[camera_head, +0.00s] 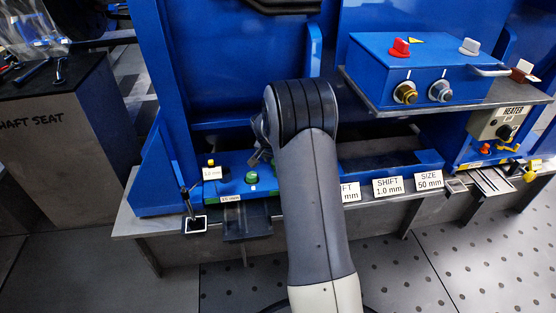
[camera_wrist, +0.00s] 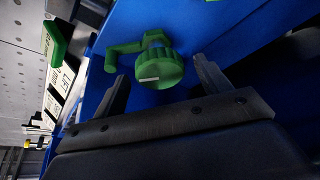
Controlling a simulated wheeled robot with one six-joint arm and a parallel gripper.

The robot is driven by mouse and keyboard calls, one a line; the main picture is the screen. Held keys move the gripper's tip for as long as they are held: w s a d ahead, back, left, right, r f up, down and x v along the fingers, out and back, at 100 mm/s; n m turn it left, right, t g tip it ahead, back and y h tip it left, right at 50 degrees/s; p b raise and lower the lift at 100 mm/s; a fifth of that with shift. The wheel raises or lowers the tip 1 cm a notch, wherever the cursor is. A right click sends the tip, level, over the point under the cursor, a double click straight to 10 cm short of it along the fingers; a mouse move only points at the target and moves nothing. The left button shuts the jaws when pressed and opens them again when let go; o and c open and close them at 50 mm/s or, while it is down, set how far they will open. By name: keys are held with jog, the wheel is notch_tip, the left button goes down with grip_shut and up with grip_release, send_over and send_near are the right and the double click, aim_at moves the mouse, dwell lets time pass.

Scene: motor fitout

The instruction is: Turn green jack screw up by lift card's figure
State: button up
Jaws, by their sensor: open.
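The green jack screw (camera_wrist: 160,70) shows in the wrist view as a ribbed green knob with a white line on its face. It also shows in the head view (camera_head: 251,178) on the blue bed, left of my arm. My gripper (camera_wrist: 163,80) is open, one finger on each side of the knob's near part; I cannot tell whether they touch it. In the head view my gripper (camera_head: 259,153) is partly hidden behind my wrist. The lift card (camera_head: 350,193) is half covered by my arm; only "FT" and "mm" show. In the wrist view the card (camera_wrist: 67,77) is steeply angled, its figure unreadable.
A green bent arm (camera_wrist: 122,50) stands beside the knob. Shift card (camera_head: 388,187) reads 1.0 mm and size card (camera_head: 429,181) 50 mm. A blue control box (camera_head: 428,75) stands on a shelf at right. A dark shaft seat block (camera_head: 60,135) is at left.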

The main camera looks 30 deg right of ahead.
jog(key=shift+r, duration=0.1)
jog(key=p+v, duration=0.4)
jog(key=v, duration=0.6)
jog(key=shift+s+a+r, duration=0.15)
jog(key=shift+r, duration=0.1)
jog(key=shift+f, duration=0.1)
dwell(1.2)
jog(key=b+x, duration=0.4)
jog(key=x, duration=0.6)
jog(key=shift+f, duration=0.25)
